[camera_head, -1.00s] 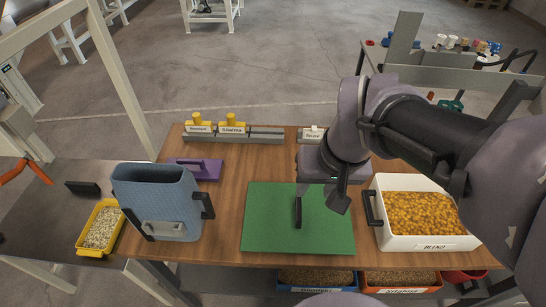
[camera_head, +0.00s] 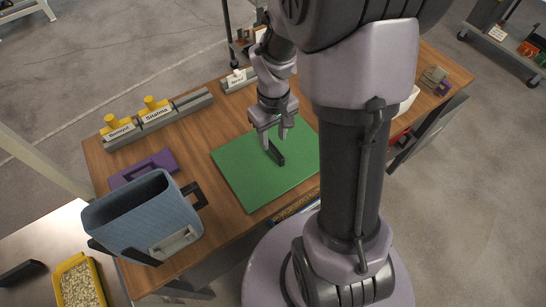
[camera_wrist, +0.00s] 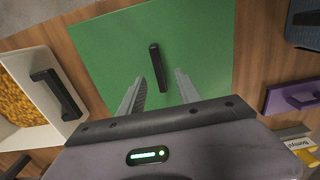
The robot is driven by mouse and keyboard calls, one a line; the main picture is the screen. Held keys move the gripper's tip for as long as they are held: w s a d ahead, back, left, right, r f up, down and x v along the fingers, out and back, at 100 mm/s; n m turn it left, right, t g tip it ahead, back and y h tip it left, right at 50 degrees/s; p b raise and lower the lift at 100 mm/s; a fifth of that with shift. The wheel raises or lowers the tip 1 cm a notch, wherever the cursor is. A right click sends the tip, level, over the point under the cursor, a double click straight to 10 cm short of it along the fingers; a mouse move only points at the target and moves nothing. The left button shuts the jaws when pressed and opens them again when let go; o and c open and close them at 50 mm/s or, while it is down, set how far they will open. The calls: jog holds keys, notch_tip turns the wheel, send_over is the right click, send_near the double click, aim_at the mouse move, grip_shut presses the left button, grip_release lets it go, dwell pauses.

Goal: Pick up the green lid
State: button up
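The green lid (camera_head: 262,178) lies flat on the wooden table, a square board with an upright black handle (camera_head: 275,153) near its middle. The lid also fills the upper middle of the wrist view (camera_wrist: 205,40), with its black handle (camera_wrist: 157,67) standing between the lines of my two fingers. My gripper (camera_head: 275,141) is above the lid, pointing down at the handle. In the wrist view my gripper (camera_wrist: 160,85) is open and empty, with a finger on each side of the handle's near end. Whether the fingertips reach down to the handle's height is hard to tell.
A blue-grey bin (camera_head: 140,222) and a purple handled piece (camera_head: 143,168) stand left of the lid. Yellow-knobbed labelled blocks (camera_head: 152,106) sit on a rail behind. A white box of orange pieces (camera_wrist: 22,95) is beside the lid in the wrist view.

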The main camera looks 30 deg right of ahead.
aim_at(274, 148)
notch_tip(274, 148, down, 6)
jog(key=b, duration=0.3)
jog(key=shift+d+f, duration=0.1)
jog(key=shift+r, duration=0.2)
grip_shut()
